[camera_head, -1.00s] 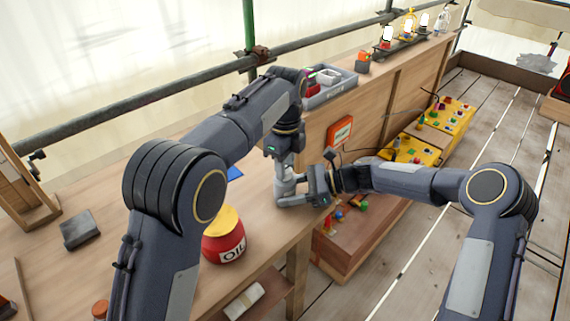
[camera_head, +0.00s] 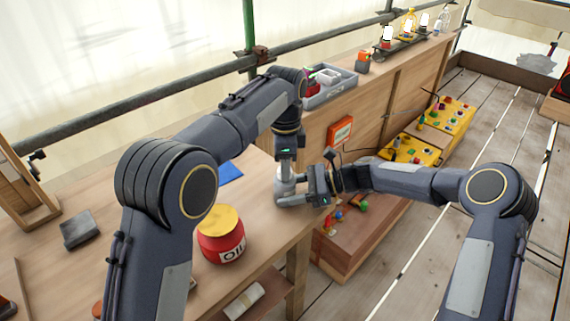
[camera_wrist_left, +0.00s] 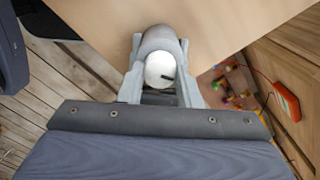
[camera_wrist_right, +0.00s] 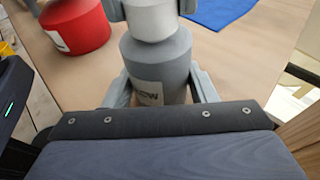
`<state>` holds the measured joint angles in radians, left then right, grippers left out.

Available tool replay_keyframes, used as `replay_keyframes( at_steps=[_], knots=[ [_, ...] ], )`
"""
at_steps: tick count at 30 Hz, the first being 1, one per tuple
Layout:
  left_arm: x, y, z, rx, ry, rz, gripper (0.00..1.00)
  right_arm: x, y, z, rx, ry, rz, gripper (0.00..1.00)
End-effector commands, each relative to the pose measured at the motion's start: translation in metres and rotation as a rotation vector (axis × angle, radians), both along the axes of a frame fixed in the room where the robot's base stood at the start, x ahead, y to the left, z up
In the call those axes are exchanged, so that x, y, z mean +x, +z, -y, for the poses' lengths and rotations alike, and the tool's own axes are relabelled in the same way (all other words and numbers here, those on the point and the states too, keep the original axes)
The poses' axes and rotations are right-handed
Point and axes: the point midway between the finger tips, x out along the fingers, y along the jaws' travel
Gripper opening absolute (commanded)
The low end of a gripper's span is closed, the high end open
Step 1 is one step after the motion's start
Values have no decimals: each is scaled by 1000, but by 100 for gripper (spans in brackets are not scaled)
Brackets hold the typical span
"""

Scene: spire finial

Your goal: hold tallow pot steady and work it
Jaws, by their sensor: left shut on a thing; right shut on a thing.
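The tallow pot is a grey cylinder with a paler, narrower top and a partly readable label. It stands upright at the workbench corner; its body shows in the right wrist view (camera_wrist_right: 158,65) and the head view (camera_head: 284,187). My right gripper (camera_head: 292,199) is shut around the grey body from the side, low near the bench. My left gripper (camera_head: 286,172) points down from above and is shut on the white top (camera_wrist_left: 160,69), which has a dark mark. The fingers hide part of the pot.
A red oil pot (camera_head: 221,244) with a yellow top stands left of the grippers. A blue sheet (camera_head: 229,172) lies behind it. A grey bin (camera_head: 331,94) sits on the raised shelf. An orange box (camera_head: 340,131) is on the panel. The bench's front edge is close by.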

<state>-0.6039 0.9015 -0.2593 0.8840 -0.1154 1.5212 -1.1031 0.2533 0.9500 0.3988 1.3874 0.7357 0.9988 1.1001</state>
Motion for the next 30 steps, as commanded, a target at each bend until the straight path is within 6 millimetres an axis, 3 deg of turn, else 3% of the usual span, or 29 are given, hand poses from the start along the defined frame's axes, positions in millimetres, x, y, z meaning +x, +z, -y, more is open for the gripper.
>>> replay_keyframes(
  at_steps=[30],
  knots=[
    [1, 1, 0, -2, 964, 1, 8, 0, 0, 0, -1, 0, -1, 39]
  ],
)
